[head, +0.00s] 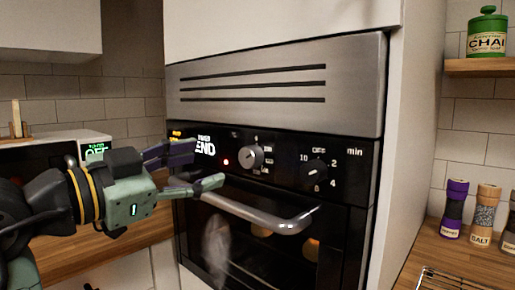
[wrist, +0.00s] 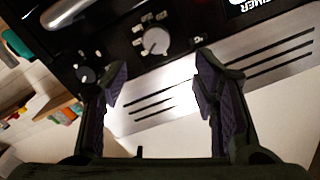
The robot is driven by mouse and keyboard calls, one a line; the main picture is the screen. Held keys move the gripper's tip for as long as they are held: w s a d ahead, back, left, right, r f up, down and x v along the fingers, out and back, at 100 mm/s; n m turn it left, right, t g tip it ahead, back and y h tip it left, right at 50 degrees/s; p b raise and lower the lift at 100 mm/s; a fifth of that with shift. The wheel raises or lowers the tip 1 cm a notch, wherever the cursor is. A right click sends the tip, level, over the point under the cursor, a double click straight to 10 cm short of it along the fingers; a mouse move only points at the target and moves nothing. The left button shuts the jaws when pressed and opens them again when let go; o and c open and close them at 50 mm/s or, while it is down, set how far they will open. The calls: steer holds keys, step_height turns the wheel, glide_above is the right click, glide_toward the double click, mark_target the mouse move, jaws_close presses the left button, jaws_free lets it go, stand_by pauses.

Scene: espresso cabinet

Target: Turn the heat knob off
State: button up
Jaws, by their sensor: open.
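The black oven control panel (head: 285,170) carries two knobs. A silver knob (head: 251,156) with small symbols around it is near the middle; it also shows in the wrist view (wrist: 155,41). A dark knob (head: 314,173) with OFF, numbers and "min" around it is to its right; it shows at the left in the wrist view (wrist: 87,75). No label reading heat is legible. My gripper (head: 207,166) is open and empty, left of the silver knob. In the wrist view my gripper (wrist: 162,64) has its fingers spread, with the silver knob beyond the gap.
A lit display (head: 205,147) reads END, and a small red light (head: 226,162) glows beside it. The oven's handle bar (head: 265,218) juts out below the panel. A wooden counter (head: 440,255) with spice grinders (head: 484,215) is at the right.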

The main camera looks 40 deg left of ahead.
mark_target(245, 156)
steer(key=w+p, duration=0.1)
steer(key=w, duration=0.2)
steer(key=w+p, duration=0.1)
steer(key=w, duration=0.3)
steer(key=w+d, duration=0.1)
steer(key=w, duration=0.2)
steer(key=shift+w+f+p, duration=0.1)
steer(key=shift+w+p, duration=0.15)
steer(key=shift+p, duration=0.15)
steer(key=shift+c, duration=0.5)
steer(key=c, duration=1.1)
steer(key=shift+o, duration=0.2)
steer(key=n+p, duration=0.1)
steer(key=n, duration=0.5)
steer(key=n+p, duration=0.2)
steer(key=n, duration=0.3)
steer(key=shift+a+n+p, duration=0.1)
steer(key=shift+n+p, duration=0.2)
